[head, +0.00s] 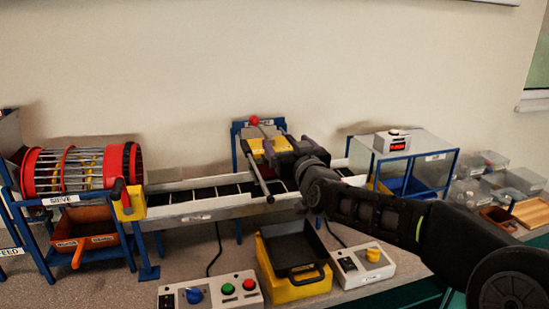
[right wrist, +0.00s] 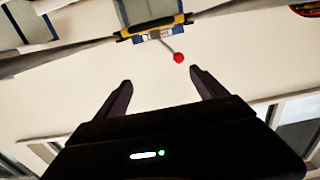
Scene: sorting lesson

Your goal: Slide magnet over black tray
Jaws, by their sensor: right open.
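The magnet unit (head: 256,146), with yellow parts, sits in a blue frame above the conveyor, partly hidden by my right gripper. A red knob (head: 254,120) stands at its top; the knob also shows in the right wrist view (right wrist: 178,57), beyond the fingertips. A grey bar (head: 259,178) reaches forward from the unit over the belt. The black tray (head: 290,249) rests on a yellow stand in front of the conveyor. My right gripper (head: 272,146) is open beside the unit; its fingers (right wrist: 160,78) hold nothing. My left gripper is not in view.
The conveyor (head: 207,210) runs across the bench. A red sieve drum (head: 80,170) and orange bin (head: 88,232) stand left. Button boxes (head: 210,291) (head: 362,263) flank the tray. A clear-sided box (head: 420,150) and small containers (head: 480,190) stand right.

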